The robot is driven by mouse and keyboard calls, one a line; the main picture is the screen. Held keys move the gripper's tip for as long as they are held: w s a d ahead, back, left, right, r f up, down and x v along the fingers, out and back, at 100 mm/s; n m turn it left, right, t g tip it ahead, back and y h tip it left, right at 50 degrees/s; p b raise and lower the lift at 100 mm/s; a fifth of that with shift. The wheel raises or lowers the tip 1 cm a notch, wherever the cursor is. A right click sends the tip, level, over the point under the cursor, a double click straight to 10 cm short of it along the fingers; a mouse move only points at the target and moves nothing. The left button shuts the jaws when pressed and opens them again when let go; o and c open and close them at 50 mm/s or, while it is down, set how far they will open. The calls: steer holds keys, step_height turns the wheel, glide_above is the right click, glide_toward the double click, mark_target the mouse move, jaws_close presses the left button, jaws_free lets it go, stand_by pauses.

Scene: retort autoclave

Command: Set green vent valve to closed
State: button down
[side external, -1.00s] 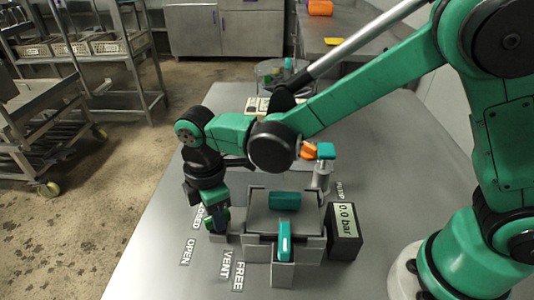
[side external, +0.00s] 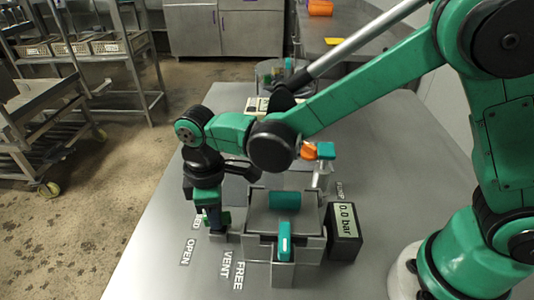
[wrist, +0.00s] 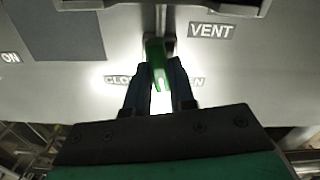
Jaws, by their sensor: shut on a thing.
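My gripper (wrist: 160,72) is shut on this handle, with one dark finger on each side. The handle lies between the partly covered CLOSED label (wrist: 117,79) on the left and the partly covered OPEN label (wrist: 196,81) on the right. In the side view my gripper (side external: 214,222) points down at the left of the grey box, and hides most of the handle and part of the CLOSED label.
A grey box (side external: 257,240) with a teal handle (side external: 285,240) stands right of my gripper. A black 0.0 bar display (side external: 345,230) stands beside it. An orange and teal-topped valve (side external: 323,165) is behind. The table's left front is clear.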

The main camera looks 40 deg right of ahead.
steer(key=m, duration=0.4)
steer(key=shift+m, duration=0.3)
steer(key=m, duration=0.4)
steer(key=shift+d+m, duration=0.1)
steer(key=shift+m, duration=0.2)
steer(key=c, duration=0.7)
jaws_free()
steer(key=shift+c, duration=0.2)
steer(key=shift+r, duration=2.8)
